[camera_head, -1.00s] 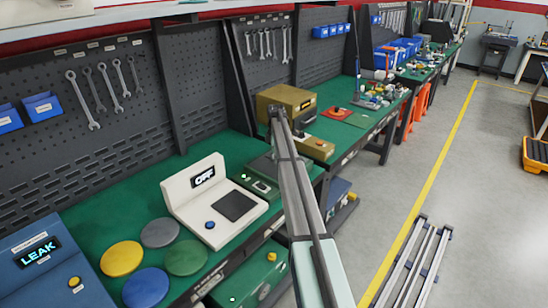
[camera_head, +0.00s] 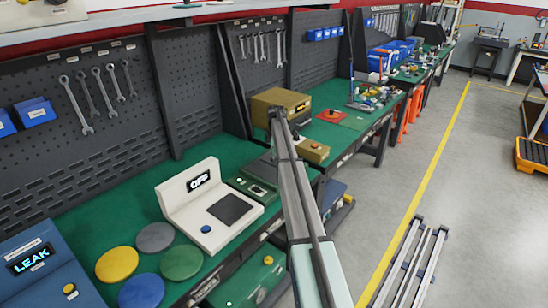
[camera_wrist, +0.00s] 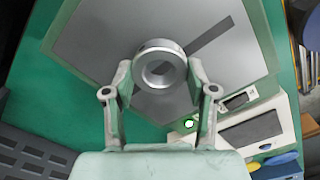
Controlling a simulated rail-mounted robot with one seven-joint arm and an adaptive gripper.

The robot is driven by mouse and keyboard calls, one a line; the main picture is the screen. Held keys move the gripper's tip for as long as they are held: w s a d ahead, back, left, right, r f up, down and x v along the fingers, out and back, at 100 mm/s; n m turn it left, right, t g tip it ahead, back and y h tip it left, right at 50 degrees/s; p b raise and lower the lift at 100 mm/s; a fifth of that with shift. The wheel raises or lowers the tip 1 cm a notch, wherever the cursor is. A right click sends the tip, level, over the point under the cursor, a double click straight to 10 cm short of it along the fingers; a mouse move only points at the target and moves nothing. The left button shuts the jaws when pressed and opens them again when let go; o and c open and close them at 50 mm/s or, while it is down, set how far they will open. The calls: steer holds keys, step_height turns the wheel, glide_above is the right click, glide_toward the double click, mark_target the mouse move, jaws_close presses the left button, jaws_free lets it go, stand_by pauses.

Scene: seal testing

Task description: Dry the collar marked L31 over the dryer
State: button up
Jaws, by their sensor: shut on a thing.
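A short silver metal collar (camera_wrist: 178,68) with a round hole is held between the fingertips of my gripper (camera_wrist: 159,76) in the wrist view. I cannot read any mark on it. Below it lies a broad grey plate (camera_wrist: 95,45) with a green border; the gap is hard to judge. Beside the plate is a green unit with a lit white button and a small display (camera_wrist: 240,100). The same green unit (camera_head: 254,188) and plate (camera_head: 262,166) show in the head view, partly behind my arm. My gripper and the collar are hidden there. No dryer label is readable.
A white station (camera_head: 207,206) reading OFF stands left of the green unit. Coloured discs (camera_head: 117,263) and a blue box (camera_head: 40,265) reading LEAK are further left. A gold box (camera_head: 281,100) stands behind my arm. Cluttered benches extend beyond; the floor aisle is mostly clear.

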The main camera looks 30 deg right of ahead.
steer(key=shift+w+d, duration=0.35)
steer(key=shift+d, duration=0.35)
steer(key=shift+w+d, duration=0.3)
steer(key=shift+d, duration=0.35)
steer(key=shift+r, duration=0.15)
step_height(320, 180, up, 9)
steer(key=p, duration=0.3)
stand_by(0.6)
